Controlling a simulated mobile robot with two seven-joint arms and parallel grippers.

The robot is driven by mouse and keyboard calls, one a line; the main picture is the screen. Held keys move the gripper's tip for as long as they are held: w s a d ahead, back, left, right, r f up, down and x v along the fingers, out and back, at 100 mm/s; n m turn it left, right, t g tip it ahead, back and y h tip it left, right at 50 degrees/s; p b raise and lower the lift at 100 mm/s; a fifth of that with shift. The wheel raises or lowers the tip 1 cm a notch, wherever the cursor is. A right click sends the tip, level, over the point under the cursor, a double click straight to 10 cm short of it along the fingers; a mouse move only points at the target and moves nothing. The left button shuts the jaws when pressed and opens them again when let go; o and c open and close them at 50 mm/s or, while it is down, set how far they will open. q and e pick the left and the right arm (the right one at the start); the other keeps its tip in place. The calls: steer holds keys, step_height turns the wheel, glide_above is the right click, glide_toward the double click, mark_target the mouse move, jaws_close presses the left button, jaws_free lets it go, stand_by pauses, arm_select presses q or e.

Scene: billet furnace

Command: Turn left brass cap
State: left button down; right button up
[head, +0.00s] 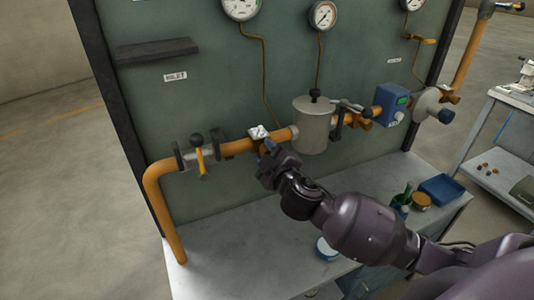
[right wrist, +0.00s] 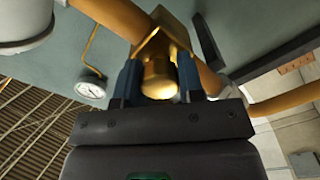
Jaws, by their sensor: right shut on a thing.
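The left brass cap (right wrist: 158,80) shows in the right wrist view, under a square brass fitting (right wrist: 160,45) on the orange pipe. My right gripper (right wrist: 159,92) is shut on the cap, with one blue finger on each side of it. In the head view my right gripper (head: 268,150) is at the pipe, left of the grey cylinder (head: 312,125), and hides the cap. My left gripper is in neither view.
A valve with a yellow lever (head: 200,158) is on the pipe to the left. A blue box (head: 392,102) is to the right. Gauges (head: 323,15) hang above on the green panel (head: 200,90). The grey bench (head: 225,260) below is clear at left; a blue tray (head: 440,188) is at right.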

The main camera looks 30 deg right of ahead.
steer(key=shift+f+m, duration=0.1)
steer(key=shift+m, duration=1.9)
steer(key=m, duration=0.3)
steer(key=shift+m, duration=0.4)
steer(key=m+p, duration=0.1)
steer(key=m, duration=0.1)
steer(key=shift+m, duration=0.4)
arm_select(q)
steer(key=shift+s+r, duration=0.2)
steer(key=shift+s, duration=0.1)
arm_select(e)
steer(key=shift+m, duration=0.8)
steer(key=o, duration=0.9)
